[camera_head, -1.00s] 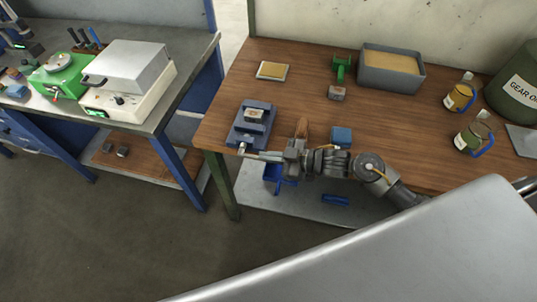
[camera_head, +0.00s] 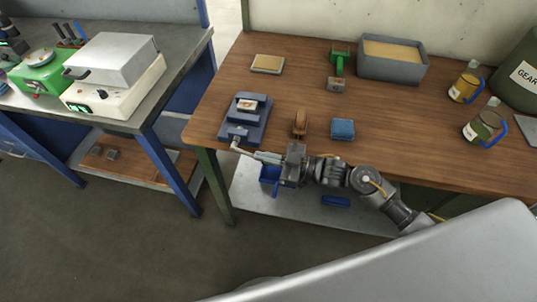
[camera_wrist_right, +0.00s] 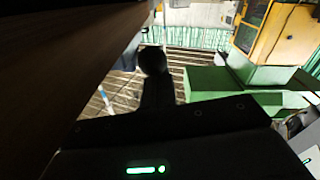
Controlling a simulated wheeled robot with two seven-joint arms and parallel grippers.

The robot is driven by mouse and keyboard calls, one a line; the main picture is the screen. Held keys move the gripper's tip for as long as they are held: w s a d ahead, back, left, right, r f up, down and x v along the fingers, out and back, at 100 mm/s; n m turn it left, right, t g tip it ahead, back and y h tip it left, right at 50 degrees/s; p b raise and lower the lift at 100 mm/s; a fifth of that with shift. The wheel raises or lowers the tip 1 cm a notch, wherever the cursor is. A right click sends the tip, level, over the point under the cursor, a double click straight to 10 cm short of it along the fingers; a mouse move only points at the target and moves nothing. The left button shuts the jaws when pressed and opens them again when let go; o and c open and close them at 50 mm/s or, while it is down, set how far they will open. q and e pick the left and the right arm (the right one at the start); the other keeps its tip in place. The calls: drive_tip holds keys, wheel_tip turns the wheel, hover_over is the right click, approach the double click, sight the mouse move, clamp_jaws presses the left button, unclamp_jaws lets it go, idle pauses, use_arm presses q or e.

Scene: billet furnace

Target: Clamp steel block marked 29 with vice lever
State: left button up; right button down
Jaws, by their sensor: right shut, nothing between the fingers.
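A blue vice (camera_head: 257,127) stands near the left front of the wooden table. A small light steel block (camera_head: 247,104) sits at its jaws; its mark is too small to read, and I cannot tell how tightly it is held. The vice's pale lever end (camera_head: 236,145) shows at its front. My right gripper (camera_head: 258,156) reaches in from the right at the table's front edge, shut and empty, its tips close to the lever; I cannot tell whether they touch. The right wrist view is dark, showing a finger (camera_wrist_right: 154,65) beside the table's edge. My left gripper is not in view.
A brown object (camera_head: 300,122) and a blue block (camera_head: 342,129) lie right of the vice. Behind are a flat tan plate (camera_head: 267,64), a small grey block (camera_head: 336,85), a green tool (camera_head: 340,62) and a grey bin (camera_head: 392,70). Mugs stand right.

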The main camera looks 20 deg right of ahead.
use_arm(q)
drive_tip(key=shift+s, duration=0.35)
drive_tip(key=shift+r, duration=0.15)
use_arm(e)
drive_tip(key=shift+s+r+p, duration=0.1)
drive_tip(key=shift+r+p, duration=0.25)
drive_tip(key=shift+p, duration=0.15)
use_arm(q)
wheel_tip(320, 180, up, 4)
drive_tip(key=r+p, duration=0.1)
drive_tip(key=p, duration=0.3)
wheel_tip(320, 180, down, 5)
drive_tip(key=b, duration=0.4)
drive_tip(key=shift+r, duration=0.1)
use_arm(e)
drive_tip(key=r+v, duration=0.1)
drive_tip(key=v, duration=1)
drive_tip(key=shift+s+r, duration=0.3)
drive_tip(key=shift+s, duration=0.1)
